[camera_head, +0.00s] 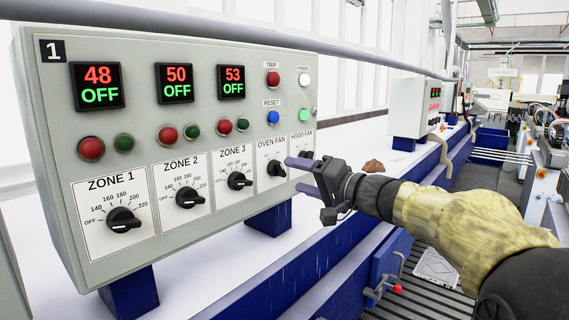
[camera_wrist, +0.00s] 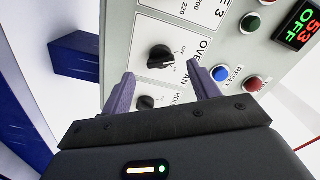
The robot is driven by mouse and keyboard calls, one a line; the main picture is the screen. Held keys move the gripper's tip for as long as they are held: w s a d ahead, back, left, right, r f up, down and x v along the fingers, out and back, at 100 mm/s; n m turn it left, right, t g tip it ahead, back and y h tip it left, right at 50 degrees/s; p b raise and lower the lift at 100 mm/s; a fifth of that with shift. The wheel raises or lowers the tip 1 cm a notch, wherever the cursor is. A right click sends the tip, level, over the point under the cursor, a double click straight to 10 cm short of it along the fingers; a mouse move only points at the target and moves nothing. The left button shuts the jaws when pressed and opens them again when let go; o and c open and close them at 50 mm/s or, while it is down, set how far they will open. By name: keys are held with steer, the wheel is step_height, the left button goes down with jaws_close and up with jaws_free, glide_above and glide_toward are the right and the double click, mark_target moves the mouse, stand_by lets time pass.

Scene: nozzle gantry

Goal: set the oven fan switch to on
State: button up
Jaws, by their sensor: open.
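The oven fan switch (camera_head: 276,168) is a black rotary knob on a white plate labelled OVEN FAN, right of ZONE 3 on the grey control panel (camera_head: 200,130). My gripper (camera_head: 294,175) is open in front of the panel's lower right, its two purple fingers pointing at the panel just right of this knob. In the wrist view, the oven fan knob (camera_wrist: 159,57) shows just beyond the gap between the open fingertips (camera_wrist: 160,74). No contact is visible. The small print around the knob is too blurred to read its setting.
The hood fan knob (camera_head: 306,156) sits close beside, partly hidden by a finger; it also shows in the wrist view (camera_wrist: 146,102). Above are a blue RESET button (camera_head: 272,117) and red TRIP button (camera_head: 273,79). A rail (camera_head: 230,30) crosses above the panel.

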mark_target(282, 172)
steer(key=p+x, duration=0.1)
steer(key=x, duration=0.4)
steer(key=shift+p, duration=0.35)
steer(key=shift+c, duration=0.4)
steer(key=c, duration=0.9)
